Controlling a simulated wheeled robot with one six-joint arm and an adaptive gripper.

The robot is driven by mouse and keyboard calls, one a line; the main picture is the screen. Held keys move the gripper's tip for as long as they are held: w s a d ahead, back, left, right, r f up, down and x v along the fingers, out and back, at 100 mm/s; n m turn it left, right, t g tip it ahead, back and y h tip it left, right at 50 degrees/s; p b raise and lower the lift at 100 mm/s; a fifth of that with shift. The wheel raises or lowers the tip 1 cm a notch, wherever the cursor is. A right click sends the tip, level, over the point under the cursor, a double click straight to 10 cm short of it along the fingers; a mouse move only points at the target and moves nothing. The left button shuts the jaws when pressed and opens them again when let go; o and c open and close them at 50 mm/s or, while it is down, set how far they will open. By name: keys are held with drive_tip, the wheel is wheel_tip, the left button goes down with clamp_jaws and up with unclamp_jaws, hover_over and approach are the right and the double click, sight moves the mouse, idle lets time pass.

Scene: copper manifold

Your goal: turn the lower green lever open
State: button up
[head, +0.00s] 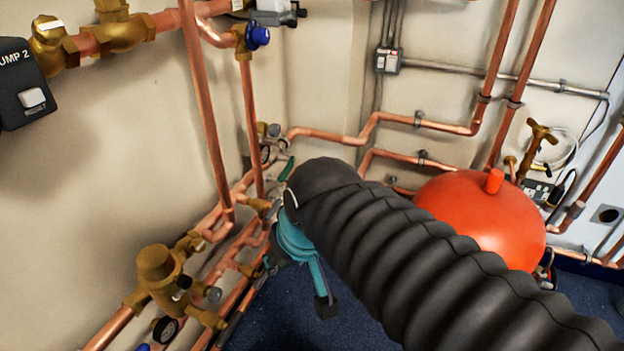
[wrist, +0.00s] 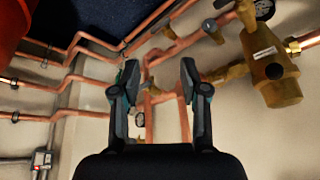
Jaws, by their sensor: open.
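A green lever (head: 286,169) shows in the head view, just left of my arm's black sleeve, by the copper pipes near the wall corner. Only this one green lever shows clearly there, and I cannot tell whether it is the lower one. A small green bit (wrist: 119,76) shows in the wrist view beside the left finger, mostly hidden by it. My gripper (head: 297,284) is teal with dark fingertips and hangs in front of the pipes. In the wrist view my gripper (wrist: 160,72) is open and empty, with pipes visible between its fingers. It does not visibly hold a lever.
A red tank (head: 475,215) stands right of my arm. A brass valve body (head: 158,270) and a pressure gauge (head: 165,329) are at lower left. Copper pipes run along both walls. Blue floor (head: 275,315) shows below my gripper.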

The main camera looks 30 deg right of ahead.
drive_tip(key=w+d+f+m+g+y, duration=0.1)
drive_tip(key=w+d+f+m+y, duration=0.2)
drive_tip(key=w+f+m+y, duration=0.35)
drive_tip(key=w+d+f+m+g+y, duration=0.1)
drive_tip(key=w+d+f+m+y, duration=0.25)
drive_tip(key=w+f+m, duration=0.45)
drive_tip(key=w+d+f+m+t+h, duration=0.1)
drive_tip(key=w+d+f+m+t, duration=0.1)
drive_tip(key=w+d+m+t, duration=0.5)
drive_tip(key=w+d+f+m+t+h, duration=0.15)
drive_tip(key=w+d+m+t, duration=0.35)
drive_tip(key=d+m, duration=0.55)
drive_tip(key=w+a, duration=0.1)
drive_tip(key=w, duration=0.2)
drive_tip(key=w+a+n, duration=0.1)
drive_tip(key=w+a, duration=0.1)
drive_tip(key=w, duration=0.2)
drive_tip(key=w+a+n+t, duration=0.1)
drive_tip(key=w, duration=0.2)
drive_tip(key=shift+w+a+f, duration=0.25)
drive_tip(key=shift+w+f, duration=0.05)
clamp_jaws()
